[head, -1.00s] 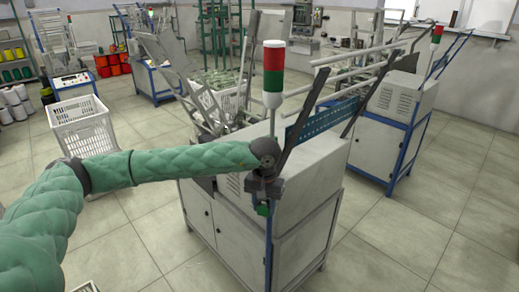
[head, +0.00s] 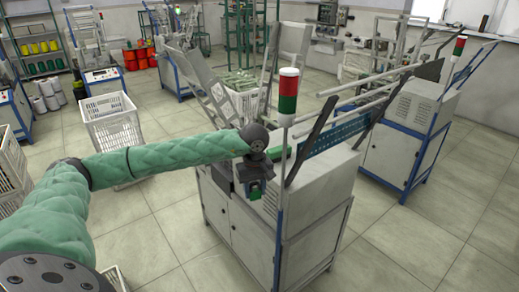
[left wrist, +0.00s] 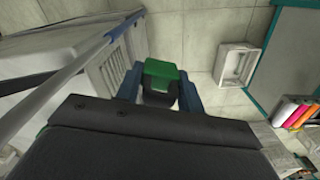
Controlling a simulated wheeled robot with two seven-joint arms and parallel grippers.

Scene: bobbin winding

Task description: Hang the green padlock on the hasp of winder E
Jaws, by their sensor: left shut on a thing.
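The green padlock (left wrist: 160,70) sits between the two blue fingers of my left gripper (left wrist: 159,92) in the left wrist view. Its lower part looks dark, and its shackle cannot be made out. In the head view my left gripper (head: 255,186) is shut on the padlock, a small green patch below the wrist. It is in front of the near end of a grey winder (head: 310,205), left of the signal-light pole. No hasp or winder letter can be made out. I cannot tell whether the padlock touches the winder. My right gripper is not in view.
A red, green and white signal light (head: 288,95) on a pole rises close to the right of my gripper. Dark slanted arms stand on the winder. A white basket (head: 112,125) stands at left, another winder (head: 405,130) at right. Tiled floor is open at right.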

